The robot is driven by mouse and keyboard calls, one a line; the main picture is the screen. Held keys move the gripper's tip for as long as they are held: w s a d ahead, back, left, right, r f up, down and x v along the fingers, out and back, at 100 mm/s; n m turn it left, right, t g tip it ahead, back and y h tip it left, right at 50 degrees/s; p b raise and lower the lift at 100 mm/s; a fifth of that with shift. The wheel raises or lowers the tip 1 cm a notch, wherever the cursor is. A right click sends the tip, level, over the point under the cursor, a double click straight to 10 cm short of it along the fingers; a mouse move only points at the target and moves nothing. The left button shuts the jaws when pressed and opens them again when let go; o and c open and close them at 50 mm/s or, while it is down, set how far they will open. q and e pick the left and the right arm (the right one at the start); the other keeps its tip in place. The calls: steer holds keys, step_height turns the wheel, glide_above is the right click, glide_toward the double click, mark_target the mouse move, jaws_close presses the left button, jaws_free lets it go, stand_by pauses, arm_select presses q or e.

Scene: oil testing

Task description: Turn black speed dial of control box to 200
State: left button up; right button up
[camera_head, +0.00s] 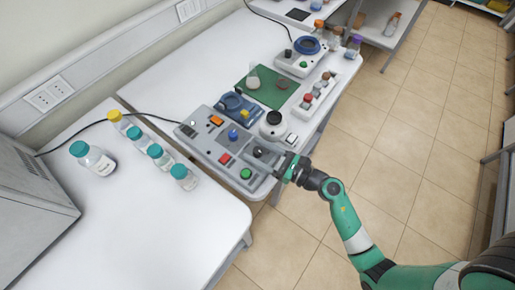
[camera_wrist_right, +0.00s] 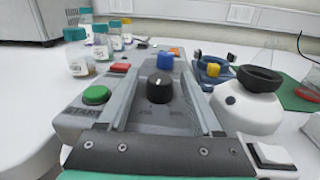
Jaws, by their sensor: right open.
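The grey control box (camera_head: 198,143) lies on the white table in the head view. Its black speed dial (camera_wrist_right: 159,88) shows upright in the middle of the right wrist view, with a small pale mark on its top; no number can be read. My right gripper (camera_head: 263,154) is over the right end of the box and hides much of that area in the head view. In the right wrist view its two fingers stand open, one on each side of the dial, with gaps between them and the dial. My left gripper is in neither view.
A green button (camera_wrist_right: 97,95), a red button (camera_wrist_right: 120,67) and a blue knob (camera_wrist_right: 165,61) are near the fingers. A white round device with a black top (camera_wrist_right: 247,108) stands close on the right. Several teal-capped bottles (camera_head: 161,155) stand left of the box.

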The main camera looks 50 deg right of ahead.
steer(key=shift+w, duration=0.1)
jaws_close()
steer(key=m+h+p, duration=0.2)
steer(key=h+p, duration=0.1)
steer(key=shift+a+r+h, duration=0.2)
steer(key=shift+h, duration=0.1)
steer(key=shift+m+h+p, duration=0.65)
steer(key=shift+m+h, duration=0.25)
steer(key=shift+h, duration=0.2)
steer(key=shift+d+f+m+h, duration=0.2)
steer(key=shift+m+h, duration=0.2)
steer(key=shift+h, duration=0.3)
jaws_free()
